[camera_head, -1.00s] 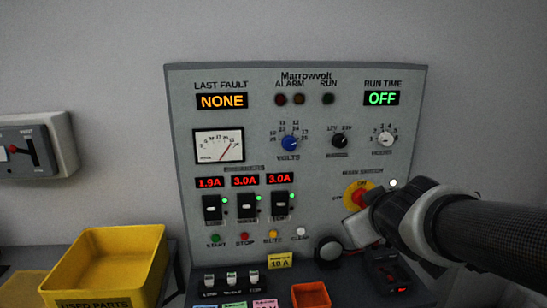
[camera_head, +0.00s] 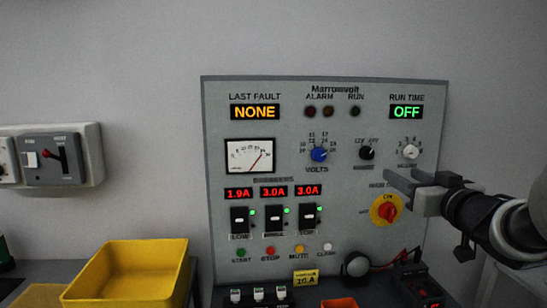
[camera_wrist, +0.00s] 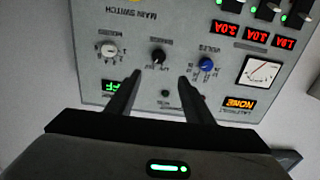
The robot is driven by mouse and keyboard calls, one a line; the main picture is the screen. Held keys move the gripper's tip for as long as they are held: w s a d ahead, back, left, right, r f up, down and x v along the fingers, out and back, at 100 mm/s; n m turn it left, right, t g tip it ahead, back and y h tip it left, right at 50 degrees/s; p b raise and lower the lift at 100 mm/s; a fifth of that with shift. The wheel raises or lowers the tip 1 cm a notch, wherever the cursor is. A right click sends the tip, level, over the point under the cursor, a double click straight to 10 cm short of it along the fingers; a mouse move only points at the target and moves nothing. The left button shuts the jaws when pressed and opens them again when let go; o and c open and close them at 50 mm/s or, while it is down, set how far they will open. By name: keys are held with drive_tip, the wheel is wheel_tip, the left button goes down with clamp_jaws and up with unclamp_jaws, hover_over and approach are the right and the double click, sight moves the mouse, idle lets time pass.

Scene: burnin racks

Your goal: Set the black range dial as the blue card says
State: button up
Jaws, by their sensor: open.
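The black range dial (camera_head: 367,153) is on the grey panel, between the blue volts knob (camera_head: 319,154) and a white knob (camera_head: 410,152). Two small labels sit above it; its exact pointer setting is too small to read. In the wrist view, which is upside down, the black dial (camera_wrist: 157,55) lies just beyond and between my fingertips. My gripper (camera_wrist: 159,78) is open and empty, apart from the dial. In the head view my gripper (camera_head: 402,174) is below and right of the dial, in front of the panel. No blue card shows now.
The red main switch (camera_head: 387,212) on its yellow disc is just below my gripper. Three black breakers (camera_head: 273,219) are lower left. A yellow card (camera_head: 306,277) stands at the panel's foot. A yellow bin (camera_head: 125,270) is at left.

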sight(370, 155)
drive_tip(key=w+b, duration=0.1)
drive_tip(key=w, duration=1.6)
drive_tip(key=shift+w+a, duration=0.15)
drive_tip(key=shift+w, duration=0.05)
drive_tip(key=shift+c, duration=0.4)
drive_tip(key=c, duration=1)
drive_tip(key=shift+o, duration=0.2)
drive_tip(key=shift+n, duration=0.3)
drive_tip(key=n+b, duration=0.2)
drive_tip(key=n, duration=0.3)
drive_tip(key=shift+n, duration=0.3)
drive_tip(key=n+b, duration=0.2)
drive_tip(key=n, duration=0.3)
drive_tip(key=shift+n, duration=0.3)
